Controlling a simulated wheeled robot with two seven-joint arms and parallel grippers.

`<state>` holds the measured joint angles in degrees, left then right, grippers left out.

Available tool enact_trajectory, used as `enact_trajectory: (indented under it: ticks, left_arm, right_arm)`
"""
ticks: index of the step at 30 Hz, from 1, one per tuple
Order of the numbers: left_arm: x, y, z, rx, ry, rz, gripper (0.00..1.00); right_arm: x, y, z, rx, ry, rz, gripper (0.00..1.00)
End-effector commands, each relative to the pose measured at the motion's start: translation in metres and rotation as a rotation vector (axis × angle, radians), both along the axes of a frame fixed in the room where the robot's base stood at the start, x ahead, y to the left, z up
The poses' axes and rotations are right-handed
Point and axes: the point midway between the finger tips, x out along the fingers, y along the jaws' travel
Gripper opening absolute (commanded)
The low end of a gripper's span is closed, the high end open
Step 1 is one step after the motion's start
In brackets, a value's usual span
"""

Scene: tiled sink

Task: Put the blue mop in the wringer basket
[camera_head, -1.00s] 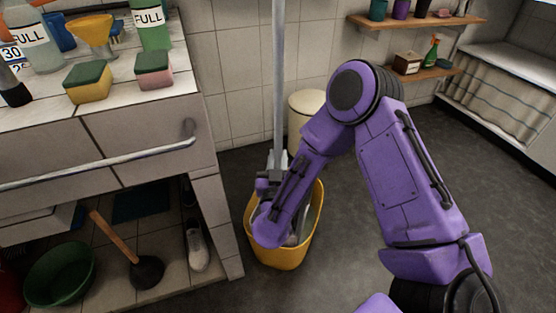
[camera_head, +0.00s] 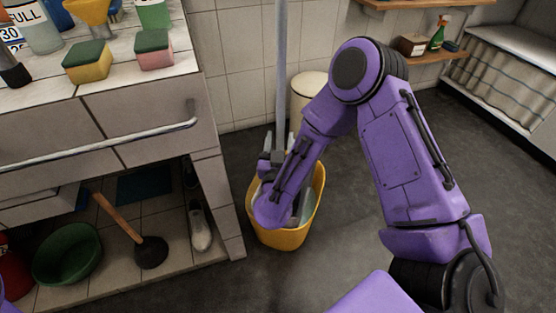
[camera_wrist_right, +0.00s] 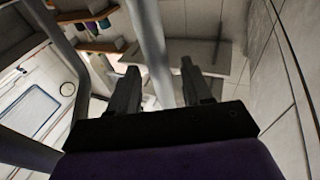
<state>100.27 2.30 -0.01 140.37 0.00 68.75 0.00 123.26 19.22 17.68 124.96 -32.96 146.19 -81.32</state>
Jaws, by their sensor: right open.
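A yellow bucket (camera_head: 283,237) stands on the dark floor. A grey shape (camera_head: 305,208) shows inside it; my arm hides much of the inside, so I cannot tell the wringer basket from the mop head there. The mop's long grey pole (camera_head: 281,70) rises nearly upright above the bucket. My right gripper (camera_head: 279,152) is at the pole's lower part, above the bucket rim. In the right wrist view the gripper (camera_wrist_right: 160,72) is open and the pole (camera_wrist_right: 148,38) passes between its fingers. No blue mop strands are clearly visible. My left gripper is out of view.
A tiled counter (camera_head: 110,90) with sponges and bottles stands left of the bucket. Its rail (camera_head: 100,153) sticks out in front. Below are a green bowl (camera_head: 68,255), a plunger (camera_head: 150,250) and a shoe (camera_head: 199,228). A cream bin (camera_head: 307,88) stands behind. Floor is free at right.

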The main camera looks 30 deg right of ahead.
Motion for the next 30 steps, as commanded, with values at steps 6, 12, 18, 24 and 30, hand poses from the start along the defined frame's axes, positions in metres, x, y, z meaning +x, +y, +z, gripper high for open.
enact_trajectory:
  ticks: [6, 12, 18, 24, 30]
  left_arm:
    - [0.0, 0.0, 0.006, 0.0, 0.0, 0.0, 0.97]
    - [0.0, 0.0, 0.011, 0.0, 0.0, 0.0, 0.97]
    - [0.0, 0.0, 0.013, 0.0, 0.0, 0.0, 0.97]
    - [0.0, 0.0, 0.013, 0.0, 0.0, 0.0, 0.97]
    - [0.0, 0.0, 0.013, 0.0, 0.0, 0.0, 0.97]
  right_arm:
    - [-0.036, 0.031, -0.008, -0.009, 0.006, 0.014, 0.49]
    - [-0.072, 0.058, -0.016, -0.008, 0.006, 0.011, 0.49]
    - [-0.09, 0.071, -0.02, -0.003, 0.004, 0.006, 0.49]
    - [-0.092, 0.072, -0.022, -0.003, 0.007, 0.008, 0.49]
    - [-0.093, 0.062, -0.085, 0.073, 0.239, 0.172, 0.49]
